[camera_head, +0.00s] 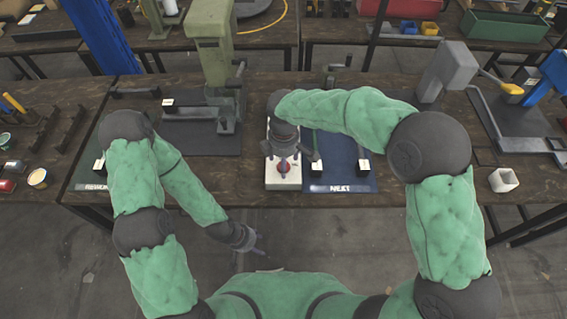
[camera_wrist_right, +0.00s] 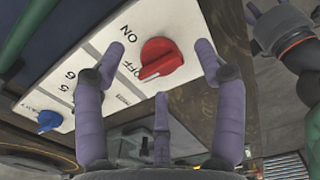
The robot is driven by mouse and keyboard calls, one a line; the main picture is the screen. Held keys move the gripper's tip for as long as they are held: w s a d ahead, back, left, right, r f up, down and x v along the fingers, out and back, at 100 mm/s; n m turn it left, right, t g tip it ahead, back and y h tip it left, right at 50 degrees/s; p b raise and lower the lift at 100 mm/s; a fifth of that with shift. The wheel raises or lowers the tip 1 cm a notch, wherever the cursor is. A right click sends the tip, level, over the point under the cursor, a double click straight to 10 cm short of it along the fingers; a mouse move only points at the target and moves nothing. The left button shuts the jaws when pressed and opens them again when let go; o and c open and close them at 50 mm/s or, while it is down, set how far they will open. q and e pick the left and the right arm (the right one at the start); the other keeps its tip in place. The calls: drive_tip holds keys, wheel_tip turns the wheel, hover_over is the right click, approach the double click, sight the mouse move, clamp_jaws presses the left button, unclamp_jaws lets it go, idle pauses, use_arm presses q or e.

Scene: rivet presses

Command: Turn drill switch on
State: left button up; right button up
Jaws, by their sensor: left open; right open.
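The switch box (camera_head: 283,177) is a white panel at the front edge of the middle table. It also shows in the right wrist view (camera_wrist_right: 98,62). Its red rotary knob (camera_wrist_right: 160,60) is beside the printed words ON and OFF, with its ridge slanting toward the lower left. A blue knob (camera_wrist_right: 49,121) is farther along the panel. My right gripper (camera_head: 284,162) is open over the box, its fingers (camera_wrist_right: 163,65) on both sides of the red knob. I cannot tell whether they touch it. My left gripper (camera_head: 252,243) is open and empty, low in front of the table.
A dark blue mat (camera_head: 342,184) marked NEXT lies right of the box. A green press (camera_head: 214,50) stands behind, and a grey press (camera_head: 447,70) stands at the right. A small white cup (camera_head: 503,180) is near the front edge. Open floor lies before the table.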

drive_tip(key=shift+f, duration=0.35)
drive_tip(key=shift+c, duration=0.3)
drive_tip(key=c, duration=1.2)
